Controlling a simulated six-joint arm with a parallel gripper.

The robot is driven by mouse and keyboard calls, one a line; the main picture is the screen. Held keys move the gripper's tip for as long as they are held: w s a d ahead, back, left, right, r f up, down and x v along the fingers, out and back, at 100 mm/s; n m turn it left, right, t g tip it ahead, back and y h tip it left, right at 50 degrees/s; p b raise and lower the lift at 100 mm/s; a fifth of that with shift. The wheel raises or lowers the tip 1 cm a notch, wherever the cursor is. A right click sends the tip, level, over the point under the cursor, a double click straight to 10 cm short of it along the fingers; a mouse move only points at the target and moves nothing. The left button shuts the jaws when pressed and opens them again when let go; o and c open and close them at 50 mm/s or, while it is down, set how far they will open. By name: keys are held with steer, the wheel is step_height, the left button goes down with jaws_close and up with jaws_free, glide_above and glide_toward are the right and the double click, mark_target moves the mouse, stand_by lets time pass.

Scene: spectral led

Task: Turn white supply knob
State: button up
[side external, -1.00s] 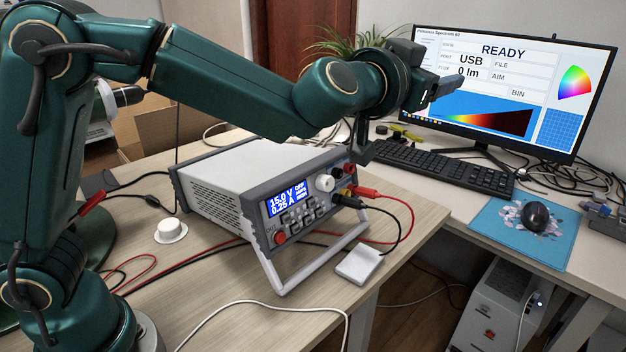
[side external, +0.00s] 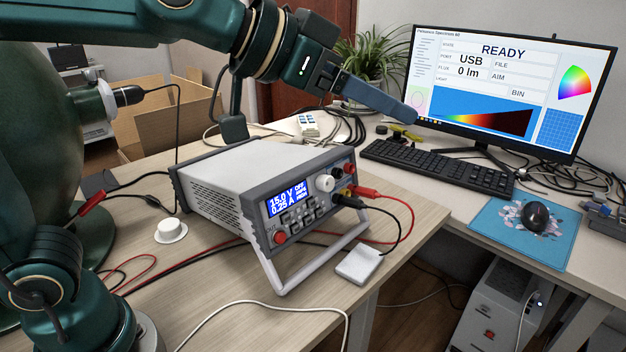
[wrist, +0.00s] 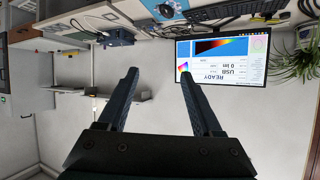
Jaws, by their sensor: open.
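The power supply (side external: 232,192) stands on the wooden table, its front panel facing right and its blue display lit with "15.0 V" and "0.25 A". Its white knob (side external: 325,183) is at the upper right of the panel, and nothing touches it. My gripper (side external: 408,112) is above and to the right of the supply, pointing right toward the monitor. In the wrist view my gripper (wrist: 160,75) has its two fingers apart with nothing between them. The supply is hard to make out in the wrist view.
Black and red leads plug in below the white knob. A grey handle (side external: 310,262) juts forward. A small white box (side external: 359,264) and a round white piece (side external: 171,230) lie on the table. The monitor (side external: 510,90) and keyboard (side external: 437,166) stand behind.

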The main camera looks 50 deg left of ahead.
steer(key=s+a+f+n+g+y, duration=0.2)
steer(key=s+a, duration=0.4)
steer(key=s, duration=0.3)
steer(key=s+a+f+n+g+y, duration=0.2)
steer(key=s+a+f+g+y, duration=0.2)
steer(key=s+a+f, duration=0.3)
steer(key=shift+s+a+n, duration=0.2)
steer(key=shift+s+n, duration=0.1)
steer(key=shift+s, duration=0.9)
